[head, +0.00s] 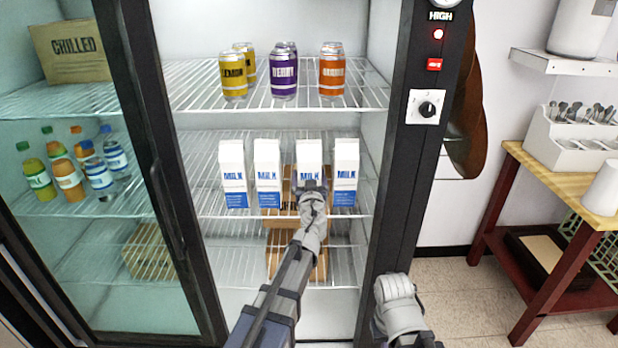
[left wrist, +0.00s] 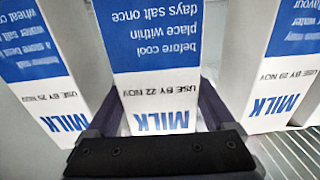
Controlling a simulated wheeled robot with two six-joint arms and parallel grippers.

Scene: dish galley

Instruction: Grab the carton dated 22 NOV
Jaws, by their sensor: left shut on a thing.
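Several white and blue milk cartons stand in a row on the middle fridge shelf. The carton dated 22 NOV (left wrist: 152,62) is in the middle of the left wrist view, its print upside down there. In the head view it is the third carton from the left (head: 309,156). My left gripper (head: 312,188) is shut on it, with the fingers (left wrist: 158,100) along both its sides. The carton at the left of the wrist view (left wrist: 35,60) reads 25 NOV.
Neighbouring cartons stand close on both sides. Cans (head: 284,75) stand on the shelf above; a brown box (head: 283,245) is below. The glass door (head: 90,200) covers the left side, with bottles (head: 68,180) behind it. A dark post (head: 420,150) bounds the right.

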